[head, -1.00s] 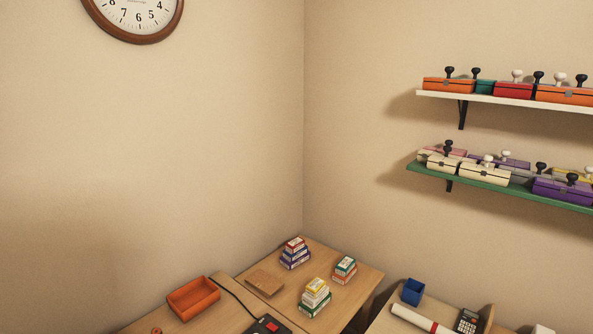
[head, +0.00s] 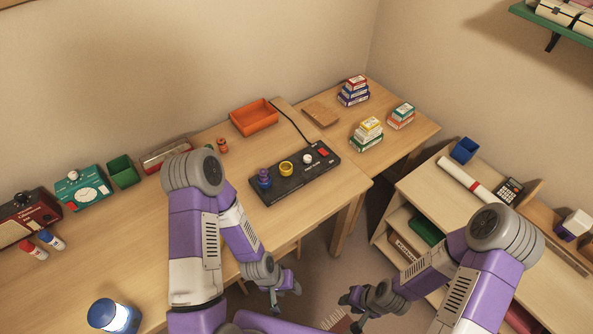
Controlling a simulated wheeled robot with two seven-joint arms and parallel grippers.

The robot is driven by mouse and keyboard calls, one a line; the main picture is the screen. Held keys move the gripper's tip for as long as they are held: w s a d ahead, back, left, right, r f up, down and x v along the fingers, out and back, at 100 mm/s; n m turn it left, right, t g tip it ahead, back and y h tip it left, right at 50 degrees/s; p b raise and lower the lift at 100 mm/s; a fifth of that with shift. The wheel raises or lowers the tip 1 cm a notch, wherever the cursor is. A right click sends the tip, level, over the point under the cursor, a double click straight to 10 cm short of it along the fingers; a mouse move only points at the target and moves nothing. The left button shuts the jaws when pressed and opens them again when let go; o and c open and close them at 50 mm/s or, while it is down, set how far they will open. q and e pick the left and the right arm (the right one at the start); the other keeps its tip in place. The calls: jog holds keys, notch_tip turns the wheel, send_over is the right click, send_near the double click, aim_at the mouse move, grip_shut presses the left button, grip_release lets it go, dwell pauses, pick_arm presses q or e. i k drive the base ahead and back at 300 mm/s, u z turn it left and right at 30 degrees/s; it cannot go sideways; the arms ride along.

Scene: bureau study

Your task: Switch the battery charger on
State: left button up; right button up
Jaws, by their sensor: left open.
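A long black unit (head: 285,190) lies on the desk, with a red rocker switch (head: 324,152) at its far right end. A blue-purple piece (head: 264,179), a yellow ring-shaped piece (head: 287,169) and a white knob (head: 307,159) stand on it. A dark cable leaves its back. No label shows, so I cannot tell whether it is the battery charger or whether its switch is on. My left gripper (head: 281,300) is open and empty, in front of the desk edge.
A teal device with a dial (head: 81,187) and a red device (head: 26,214) stand at left. A lamp-like blue cylinder (head: 112,316) is at front left. Open shelving (head: 420,190) stands at right.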

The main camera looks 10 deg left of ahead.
aim_at(321, 151)
jog(key=z, duration=2.3)
jog(key=k, duration=0.75)
jog(key=u, duration=1.1)
jog(key=i, duration=1.05)
